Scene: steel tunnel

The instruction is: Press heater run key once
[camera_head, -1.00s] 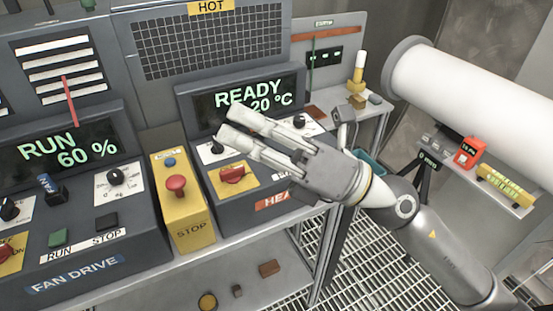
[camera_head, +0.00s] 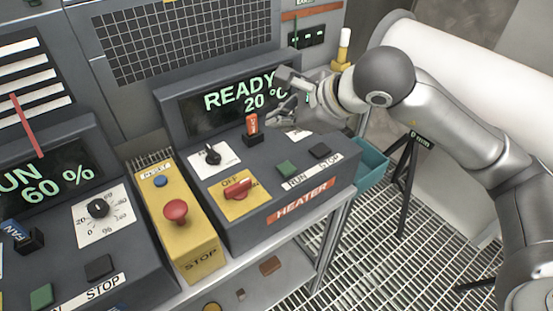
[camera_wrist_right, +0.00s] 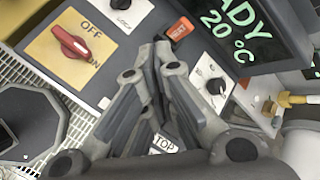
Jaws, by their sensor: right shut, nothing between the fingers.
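The heater box has a lit display (camera_head: 225,105) reading READY 20 °C. Its green run key (camera_head: 286,168) sits above a RUN label, and the dark stop key (camera_head: 320,150) is to its right. My right gripper (camera_head: 276,115) is over the upper right of the heater panel, beside the orange-capped switch (camera_head: 252,126), its fingers together and empty. In the head view it is apart from the green key. In the right wrist view my right gripper (camera_wrist_right: 155,50) covers the green key; part of the STOP label (camera_wrist_right: 165,143) shows between its linkages. My left gripper is not in view.
A red rotary switch (camera_head: 238,190) and a black knob (camera_head: 210,155) are on the heater's left. A yellow stop box (camera_head: 180,222) with a red button stands further left, then the fan drive panel (camera_head: 70,240). A teal bin (camera_head: 371,165) is at the right.

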